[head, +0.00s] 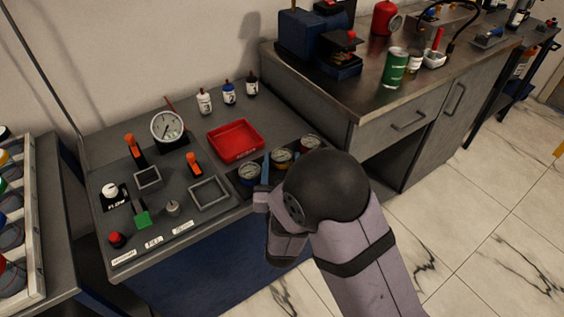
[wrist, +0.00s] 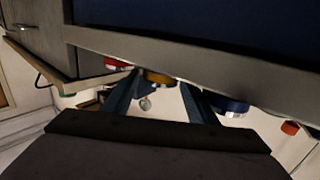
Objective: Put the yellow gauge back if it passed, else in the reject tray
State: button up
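The yellow gauge (head: 281,157) sits between the blue gauge (head: 249,173) and the red gauge (head: 310,143) in a row at the right front of the grey rig. My gripper (head: 268,171) is at the rig's front edge, partly hidden behind my dark wrist. In the wrist view its two blue fingers (wrist: 158,85) are apart, with the yellow gauge (wrist: 158,77) showing between them; contact cannot be told. The red reject tray (head: 236,153) lies behind the gauges and looks empty. The white dial (head: 167,127) stands upright at the back.
Several small bottles (head: 229,93) stand behind the tray. A higher cabinet (head: 410,125) borders the right.

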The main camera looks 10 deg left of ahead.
jog(key=shift+r, duration=0.2)
jog(key=shift+s, duration=0.1)
jog(key=v, duration=0.7)
jog(key=shift+s, duration=0.15)
dwell(0.4)
